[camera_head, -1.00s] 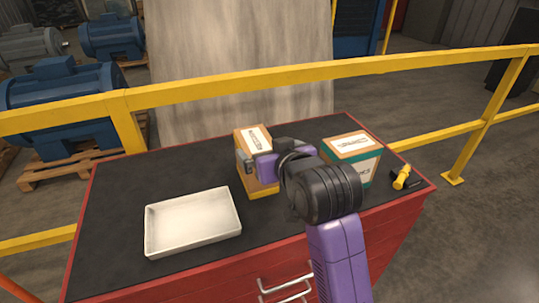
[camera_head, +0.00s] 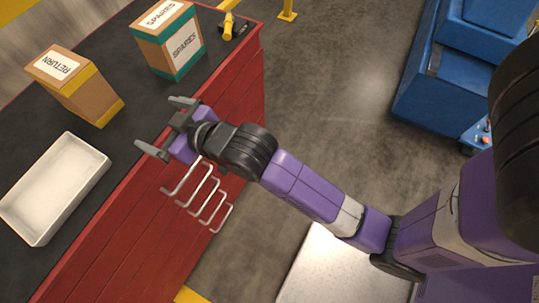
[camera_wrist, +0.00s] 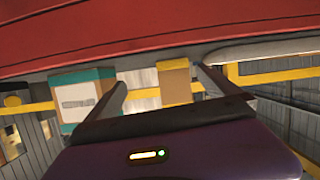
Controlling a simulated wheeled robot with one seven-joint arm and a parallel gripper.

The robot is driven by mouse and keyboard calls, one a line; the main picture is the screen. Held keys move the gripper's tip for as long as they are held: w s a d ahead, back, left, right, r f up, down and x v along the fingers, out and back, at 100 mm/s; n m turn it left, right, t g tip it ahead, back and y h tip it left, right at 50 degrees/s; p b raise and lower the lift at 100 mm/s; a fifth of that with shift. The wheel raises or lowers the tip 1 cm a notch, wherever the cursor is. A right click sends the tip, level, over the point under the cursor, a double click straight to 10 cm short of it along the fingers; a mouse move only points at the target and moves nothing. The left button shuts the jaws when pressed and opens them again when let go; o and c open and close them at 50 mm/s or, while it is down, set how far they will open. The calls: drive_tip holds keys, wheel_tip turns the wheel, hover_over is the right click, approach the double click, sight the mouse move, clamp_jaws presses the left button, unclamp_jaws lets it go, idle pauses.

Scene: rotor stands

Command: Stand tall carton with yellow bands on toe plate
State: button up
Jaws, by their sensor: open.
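The tall carton with yellow bands (camera_head: 90,98), labelled RETURN, stands upright on the dark top of the red cabinet. My gripper (camera_head: 156,122) is open and empty over the cabinet's front edge, apart from the carton, its fingers pointing towards the cabinet top. In the wrist view, the carton (camera_wrist: 174,82) shows beyond and between the open fingers (camera_wrist: 160,78). No toe plate can be made out with certainty. A pale flat surface (camera_head: 345,272) lies low in the head view, and I cannot tell what it is.
A teal-banded carton (camera_head: 170,45) labelled SPARES stands behind right of the tall one. A yellow-and-black tool (camera_head: 228,27) lies near the corner. A white tray (camera_head: 58,187) is at left. Blue machinery (camera_head: 440,80) stands across open floor.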

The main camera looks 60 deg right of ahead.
drive_tip(key=s+f, duration=0.3)
drive_tip(key=s, duration=0.6)
drive_tip(key=s+f, duration=0.3)
drive_tip(key=s, duration=0.5)
drive_tip(key=v, duration=1.7)
drive_tip(key=shift+s+f+m+t, duration=0.15)
drive_tip(key=shift+m+t, duration=0.25)
drive_tip(key=shift+a, duration=0.1)
